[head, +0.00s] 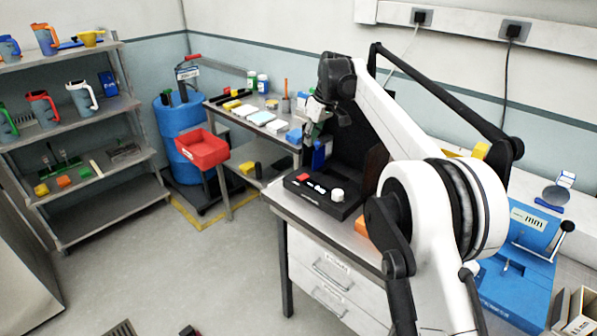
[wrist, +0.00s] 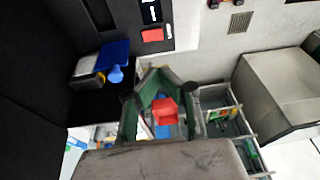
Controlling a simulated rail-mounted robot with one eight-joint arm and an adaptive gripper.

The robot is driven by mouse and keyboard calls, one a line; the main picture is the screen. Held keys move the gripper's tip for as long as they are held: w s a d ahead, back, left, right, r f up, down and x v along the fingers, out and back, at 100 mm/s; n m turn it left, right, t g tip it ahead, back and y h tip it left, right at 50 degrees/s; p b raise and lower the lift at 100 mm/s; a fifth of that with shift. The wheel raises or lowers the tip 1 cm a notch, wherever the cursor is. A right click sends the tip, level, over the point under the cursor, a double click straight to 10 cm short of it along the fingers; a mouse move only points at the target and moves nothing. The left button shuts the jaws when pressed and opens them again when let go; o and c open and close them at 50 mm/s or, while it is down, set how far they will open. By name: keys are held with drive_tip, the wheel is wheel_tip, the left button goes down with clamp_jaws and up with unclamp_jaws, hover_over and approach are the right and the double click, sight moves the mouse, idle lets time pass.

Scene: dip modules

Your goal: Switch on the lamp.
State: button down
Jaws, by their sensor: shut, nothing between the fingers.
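A black control box (head: 322,192) lies on the workbench in front of a tall black panel (head: 348,130). It carries a red switch (head: 303,177), small white-marked buttons (head: 316,186) and a white knob (head: 337,194). In the wrist view the red switch (wrist: 152,35) shows at the top, beside a black-and-white button (wrist: 151,11). My gripper (head: 314,127) hangs above and behind the box, apart from the switch. It is shut and empty; its green fingers (wrist: 160,95) show in the wrist view. No glowing lamp is visible.
A side table (head: 240,128) with several small items and a red bin (head: 202,149) are at the left. A blue machine (head: 520,250) stands at the right.

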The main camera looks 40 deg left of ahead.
sight(299, 178)
idle(0.3)
drive_tip(key=x, duration=0.9)
drive_tip(key=d+p+x, duration=0.1)
drive_tip(key=x, duration=0.4)
drive_tip(key=shift+s+d+f, duration=0.1)
drive_tip(key=shift+s, duration=0.15)
